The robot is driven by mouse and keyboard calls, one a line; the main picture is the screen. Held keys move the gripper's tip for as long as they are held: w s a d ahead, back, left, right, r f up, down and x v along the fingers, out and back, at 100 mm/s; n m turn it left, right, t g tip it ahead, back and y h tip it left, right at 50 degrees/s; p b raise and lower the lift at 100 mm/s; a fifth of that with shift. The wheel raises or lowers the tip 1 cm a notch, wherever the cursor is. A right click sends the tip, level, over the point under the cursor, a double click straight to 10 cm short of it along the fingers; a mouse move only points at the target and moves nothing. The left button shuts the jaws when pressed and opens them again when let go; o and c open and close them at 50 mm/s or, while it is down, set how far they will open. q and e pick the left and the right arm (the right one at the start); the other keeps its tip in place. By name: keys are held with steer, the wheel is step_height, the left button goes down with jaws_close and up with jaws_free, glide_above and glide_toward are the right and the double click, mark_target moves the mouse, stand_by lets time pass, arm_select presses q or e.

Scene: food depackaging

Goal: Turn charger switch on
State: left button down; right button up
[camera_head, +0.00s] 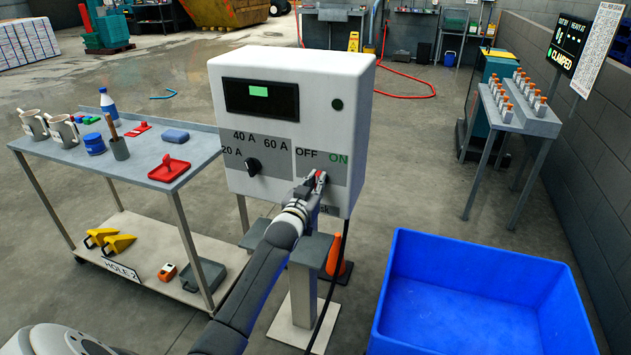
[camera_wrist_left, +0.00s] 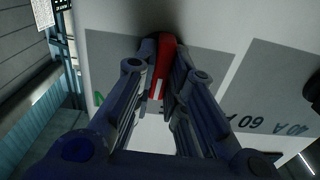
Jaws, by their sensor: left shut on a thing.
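The charger (camera_head: 295,110) is a white box with a dark display showing a green patch, a black amp dial (camera_head: 252,166) and a grey OFF/ON panel at the right. My left gripper (camera_head: 316,184) is at this panel, below the OFF and ON labels. In the left wrist view its two fingers (camera_wrist_left: 158,85) are closed around a red switch handle (camera_wrist_left: 163,62). The red switch (camera_head: 321,177) shows only in part in the head view, with my gripper covering the rest. Its exact setting is hard to tell. My right gripper is not in view.
A blue bin (camera_head: 480,255) stands at the lower right. A grey cart (camera_head: 195,147) with cups, a bottle and tools is at the left. An orange cone (camera_head: 337,262) stands behind the post under the charger. A rack (camera_head: 520,118) is at the right.

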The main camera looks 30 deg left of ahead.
arm_select(q)
steer(key=m, duration=0.5)
steer(key=shift+d+f, duration=0.1)
steer(key=shift+d, duration=0.05)
steer(key=shift+m, duration=0.4)
steer(key=c, duration=1.5)
jaws_free()
steer(key=v, duration=1.2)
steer(key=shift+f, duration=0.15)
